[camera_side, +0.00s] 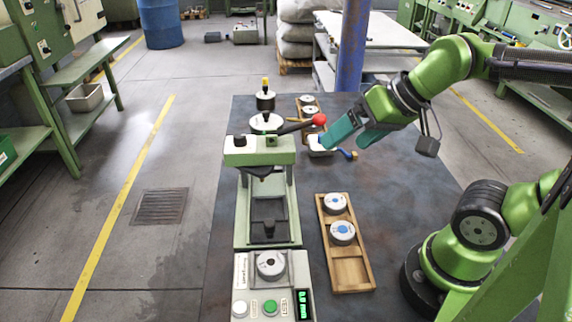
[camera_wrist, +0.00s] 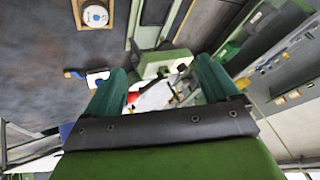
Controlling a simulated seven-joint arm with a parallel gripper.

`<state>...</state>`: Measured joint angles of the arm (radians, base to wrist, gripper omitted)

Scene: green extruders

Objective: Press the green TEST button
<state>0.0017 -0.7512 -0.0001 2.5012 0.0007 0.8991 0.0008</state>
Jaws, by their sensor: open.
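The green TEST button (camera_side: 270,307) sits on the pale control panel (camera_side: 242,275) at the front of the green press machine, in the side view. A white button (camera_side: 240,309) is left of it and a lit green display (camera_side: 304,304) is right of it. My gripper (camera_side: 350,133) is at the far side of the table, beside the machine's red-knobbed lever (camera_side: 319,120), well away from the button. Its two teal fingers are apart with nothing seen held between them. In the wrist view my gripper (camera_wrist: 165,85) shows the same spread fingers; the button is not visible there.
A wooden tray (camera_side: 352,275) with round grey weights (camera_side: 342,232) lies right of the machine. A white item with a blue handle (camera_side: 322,145) lies near my gripper. Open tabletop lies between the tray and my arm's base.

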